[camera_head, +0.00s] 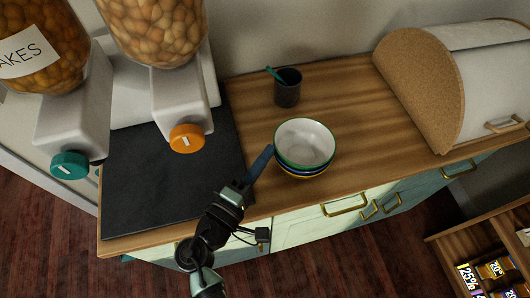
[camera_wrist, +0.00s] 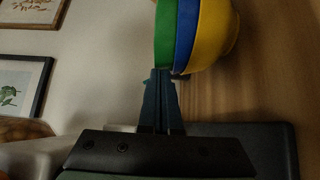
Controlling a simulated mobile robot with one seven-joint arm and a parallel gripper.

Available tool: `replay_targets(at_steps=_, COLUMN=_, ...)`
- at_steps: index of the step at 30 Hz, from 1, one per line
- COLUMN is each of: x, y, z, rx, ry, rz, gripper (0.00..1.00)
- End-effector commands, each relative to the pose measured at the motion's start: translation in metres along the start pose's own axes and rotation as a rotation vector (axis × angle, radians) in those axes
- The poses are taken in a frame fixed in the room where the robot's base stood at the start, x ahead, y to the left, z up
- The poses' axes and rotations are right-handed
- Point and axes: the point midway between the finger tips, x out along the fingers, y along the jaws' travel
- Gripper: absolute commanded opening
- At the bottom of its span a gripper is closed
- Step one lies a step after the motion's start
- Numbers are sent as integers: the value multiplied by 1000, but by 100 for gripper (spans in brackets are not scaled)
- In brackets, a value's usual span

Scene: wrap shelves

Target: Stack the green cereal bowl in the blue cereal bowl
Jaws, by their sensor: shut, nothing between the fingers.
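The green cereal bowl (camera_head: 305,142), white inside with a green rim, sits nested at the top of a stack on the wooden counter. The blue cereal bowl (camera_wrist: 186,35) is directly under it, between the green bowl (camera_wrist: 165,35) and a yellow bowl (camera_wrist: 213,35) in the wrist view. In the head view the blue and yellow bowls show only as thin bands below the green one. My gripper (camera_head: 268,150) is shut and empty, its fingertips just left of the stack. In the wrist view the fingertips (camera_wrist: 160,75) are close beside the bowls; I cannot tell whether they touch.
A dark cup (camera_head: 288,92) with a teal utensil stands behind the stack. Cereal dispensers (camera_head: 182,90) stand over a black mat (camera_head: 165,200) at left. A bread box (camera_head: 425,90) is at right. The counter between stack and bread box is clear.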

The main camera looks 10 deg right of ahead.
Motion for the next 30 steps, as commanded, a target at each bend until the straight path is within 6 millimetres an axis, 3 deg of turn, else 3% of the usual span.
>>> replay_targets(at_steps=10, x=1, y=0, z=2, rx=0, ry=-1, rz=0, gripper=0)
replay_targets(at_steps=17, x=16, y=-1, z=18, rx=-1, ry=-4, rz=1, gripper=0)
replay_targets(at_steps=30, x=18, y=-1, z=14, rx=0, ry=-1, rz=1, gripper=0)
